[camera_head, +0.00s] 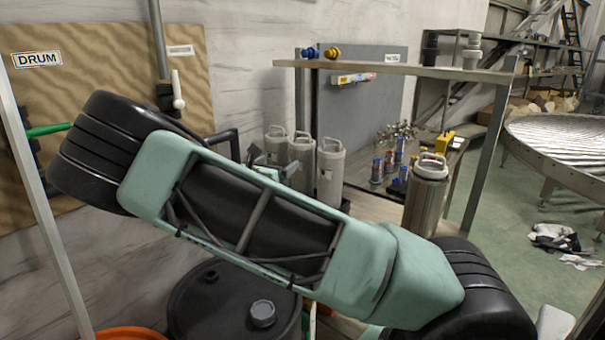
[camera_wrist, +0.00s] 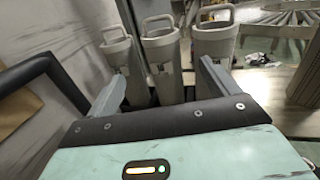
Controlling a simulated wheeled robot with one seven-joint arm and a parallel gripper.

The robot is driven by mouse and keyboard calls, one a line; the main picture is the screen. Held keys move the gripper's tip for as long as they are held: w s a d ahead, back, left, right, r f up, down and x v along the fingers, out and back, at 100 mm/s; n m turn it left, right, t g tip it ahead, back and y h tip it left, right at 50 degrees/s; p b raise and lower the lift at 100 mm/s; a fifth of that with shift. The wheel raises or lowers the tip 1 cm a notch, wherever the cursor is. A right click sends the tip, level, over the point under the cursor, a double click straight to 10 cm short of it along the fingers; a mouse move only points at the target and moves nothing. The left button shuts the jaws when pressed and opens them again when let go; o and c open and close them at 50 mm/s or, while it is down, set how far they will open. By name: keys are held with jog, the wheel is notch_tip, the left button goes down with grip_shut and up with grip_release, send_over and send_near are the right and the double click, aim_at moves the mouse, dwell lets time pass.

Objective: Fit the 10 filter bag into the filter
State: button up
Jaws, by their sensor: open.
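Three pale grey filter bags with looped handles stand in a row: left (camera_wrist: 117,50), middle (camera_wrist: 160,50) and right (camera_wrist: 213,42). In the head view they are the left (camera_head: 276,142), middle (camera_head: 301,152) and right (camera_head: 331,172) ones, near the wall. I cannot read which is the 10 bag. My gripper (camera_wrist: 162,74) is open and empty, its fingers spread in front of the row; I cannot tell whether they touch a bag. A steel cylinder (camera_head: 422,208), which looks like the filter, stands to the right with a white looped handle at its top.
A shelf (camera_head: 420,70) hangs over the bench (camera_head: 370,203). Small red-and-blue fittings (camera_head: 376,172) and a yellow item (camera_head: 443,141) sit on the bench. A black drum (camera_head: 215,300) stands below my arm. A round metal table (camera_head: 560,145) is at right.

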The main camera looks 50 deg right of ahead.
jog(key=p, duration=0.3)
send_near(301, 142)
jog(key=d, duration=0.1)
jog(key=w+d+f, duration=0.1)
jog(key=d, duration=0.2)
jog(key=shift+w+d+f, duration=0.15)
jog(key=shift+w+d, duration=0.05)
jog(key=shift+d, duration=0.2)
jog(key=p+x, duration=0.1)
jog(key=x, duration=0.1)
jog(key=p+x, duration=0.1)
jog(key=x, duration=0.1)
jog(key=shift+w+d+r, duration=0.1)
jog(key=shift+d+r, duration=0.1)
jog(key=shift+d, duration=0.2)
jog(key=shift+w+d+p, duration=0.15)
jog(key=shift+d+p, duration=0.1)
jog(key=shift+p, duration=0.05)
jog(key=shift+f, duration=0.1)
jog(key=shift+c, duration=0.4)
jog(key=c, duration=1)
